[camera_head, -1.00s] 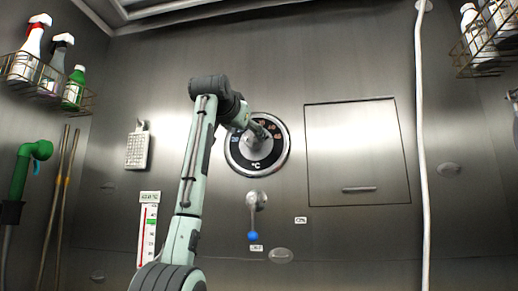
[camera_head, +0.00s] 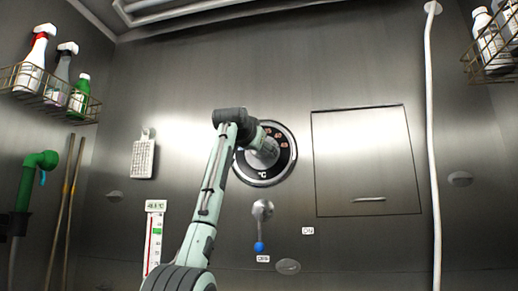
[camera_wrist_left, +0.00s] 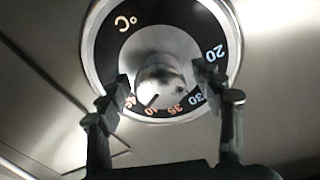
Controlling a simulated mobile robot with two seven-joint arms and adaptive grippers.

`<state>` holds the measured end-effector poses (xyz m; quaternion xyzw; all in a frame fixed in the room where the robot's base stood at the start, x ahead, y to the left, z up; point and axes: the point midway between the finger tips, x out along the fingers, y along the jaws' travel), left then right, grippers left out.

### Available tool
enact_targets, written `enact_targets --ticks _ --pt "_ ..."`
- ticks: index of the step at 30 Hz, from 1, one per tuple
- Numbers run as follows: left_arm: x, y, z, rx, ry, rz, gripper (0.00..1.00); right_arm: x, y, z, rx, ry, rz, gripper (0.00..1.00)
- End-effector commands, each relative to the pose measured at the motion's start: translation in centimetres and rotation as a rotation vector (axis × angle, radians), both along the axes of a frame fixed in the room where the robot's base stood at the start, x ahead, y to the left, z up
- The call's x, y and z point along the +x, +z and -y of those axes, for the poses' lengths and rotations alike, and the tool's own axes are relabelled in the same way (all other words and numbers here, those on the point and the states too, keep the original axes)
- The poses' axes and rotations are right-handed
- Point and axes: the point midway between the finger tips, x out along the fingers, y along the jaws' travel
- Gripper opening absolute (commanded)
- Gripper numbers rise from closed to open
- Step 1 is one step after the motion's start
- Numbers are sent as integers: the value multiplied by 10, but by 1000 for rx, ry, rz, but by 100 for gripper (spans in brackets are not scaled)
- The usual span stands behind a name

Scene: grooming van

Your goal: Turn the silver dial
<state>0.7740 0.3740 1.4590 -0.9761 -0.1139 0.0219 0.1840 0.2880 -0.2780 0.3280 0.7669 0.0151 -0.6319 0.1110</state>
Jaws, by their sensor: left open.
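My left gripper (camera_wrist_left: 163,80) is open, with one finger on each side of the knob. I cannot tell whether the fingers touch it. In the head view my left arm covers the dial's left side, and the fingers are hard to make out. My right gripper is not in view.
A lever with a blue tip (camera_head: 260,246) hangs below the dial. A closed panel (camera_head: 365,155) is to the right, and a thermometer strip (camera_head: 153,236) is at lower left. Wire racks with bottles (camera_head: 54,98) hang at both sides. A white hose (camera_head: 431,130) runs down the right.

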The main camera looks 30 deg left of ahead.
Motion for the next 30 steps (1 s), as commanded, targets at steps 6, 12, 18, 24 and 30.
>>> enact_targets --ticks 6,12,18,24,30 --pt "0 0 0 0 0 0 58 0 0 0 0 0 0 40" --pt "0 0 0 0 0 0 33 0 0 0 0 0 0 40" --pt "0 0 0 -1 0 0 17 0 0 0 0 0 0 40" --pt "0 0 1 -25 -1 7 16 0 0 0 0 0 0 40" --pt "0 0 0 -115 0 30 16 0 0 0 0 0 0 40"
